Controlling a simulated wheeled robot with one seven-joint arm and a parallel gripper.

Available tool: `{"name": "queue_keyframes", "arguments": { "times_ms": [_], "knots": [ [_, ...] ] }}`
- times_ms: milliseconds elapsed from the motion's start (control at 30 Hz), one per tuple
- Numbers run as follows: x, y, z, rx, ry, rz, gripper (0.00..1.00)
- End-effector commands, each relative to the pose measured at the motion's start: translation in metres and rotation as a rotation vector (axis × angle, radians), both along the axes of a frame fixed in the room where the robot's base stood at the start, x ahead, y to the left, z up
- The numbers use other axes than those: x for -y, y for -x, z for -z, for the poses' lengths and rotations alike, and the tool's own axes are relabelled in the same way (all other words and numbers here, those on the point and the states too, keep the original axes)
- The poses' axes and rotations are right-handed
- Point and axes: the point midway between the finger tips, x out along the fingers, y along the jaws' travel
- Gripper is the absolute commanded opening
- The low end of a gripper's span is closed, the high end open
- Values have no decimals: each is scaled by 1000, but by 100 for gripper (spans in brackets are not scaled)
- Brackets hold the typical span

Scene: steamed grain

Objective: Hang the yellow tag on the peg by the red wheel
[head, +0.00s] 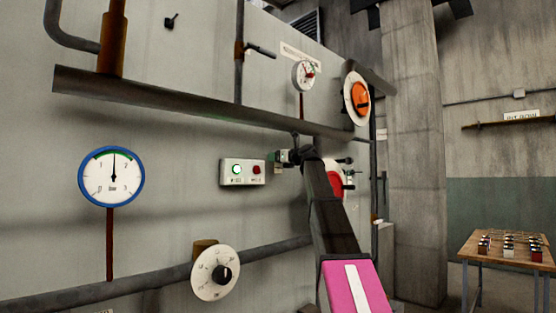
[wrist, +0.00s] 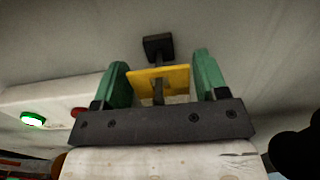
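In the wrist view, my gripper (wrist: 163,80) has two green fingers with the yellow tag (wrist: 178,76) spanning the space between them, its edges against both. A black peg (wrist: 158,47) with a square base is on the wall just beyond the tag. Its shaft overlaps the tag's middle and seems to pass through it; how deep is unclear. In the head view my gripper (head: 288,156) is small, close to the wall; the tag cannot be made out there. The red wheel (head: 334,184) is right of the gripper, partly hidden behind my arm.
A white box with a green and a red lamp (head: 242,172) is left of my gripper; it also shows in the wrist view (wrist: 50,105). A thick pipe (head: 200,103) runs above. A white dial (head: 215,273) and a blue-rimmed gauge (head: 112,177) are farther left.

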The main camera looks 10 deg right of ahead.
Motion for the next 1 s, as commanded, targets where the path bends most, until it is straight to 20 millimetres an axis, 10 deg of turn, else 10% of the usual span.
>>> {"name": "queue_keyframes", "arguments": {
  "times_ms": [433,1000],
  "knots": [
    [4,6,0,0,0,1,84],
    [57,80,1,1,1,1,84]
  ]
}}
